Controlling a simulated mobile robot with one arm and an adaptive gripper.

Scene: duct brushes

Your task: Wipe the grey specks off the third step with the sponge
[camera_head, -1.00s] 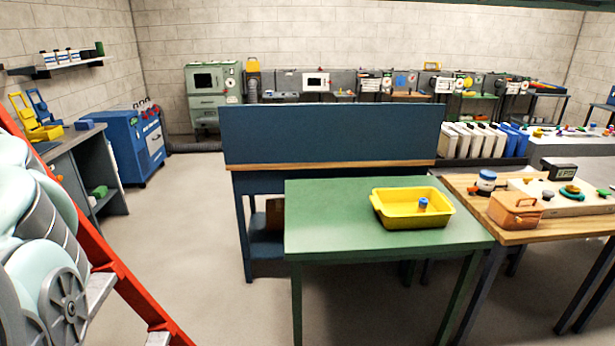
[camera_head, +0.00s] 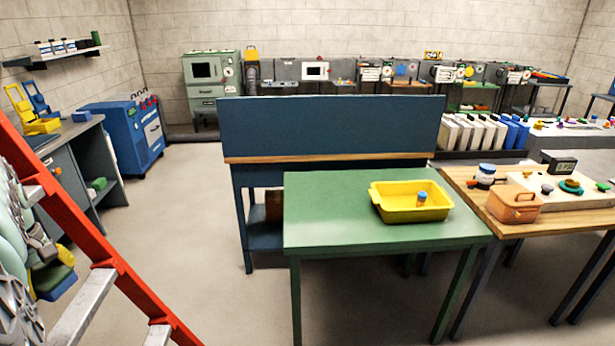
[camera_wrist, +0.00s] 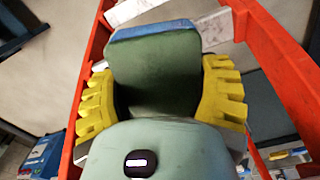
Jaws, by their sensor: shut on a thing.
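My gripper (camera_wrist: 162,80) has two yellow ribbed fingers, shut on the sides of the sponge (camera_wrist: 155,72). The sponge is a dark green block with a blue layer along its far edge. In the head view, my gripper (camera_head: 40,268) and the sponge (camera_head: 54,284) show at the lower left, beside the red-railed ladder (camera_head: 110,255). A grey ladder step (camera_head: 84,306) is just to their right. In the wrist view, a pale step (camera_wrist: 215,27) shows beyond the sponge, partly hidden by it. I cannot make out clear grey specks or tell whether the sponge touches a step.
The ladder's red rails (camera_wrist: 275,60) run close on both sides of my gripper. A green table (camera_head: 350,215) with a yellow tray (camera_head: 385,212) stands in the middle. A grey workbench (camera_head: 75,160) stands behind the ladder. Floor is clear between ladder and table.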

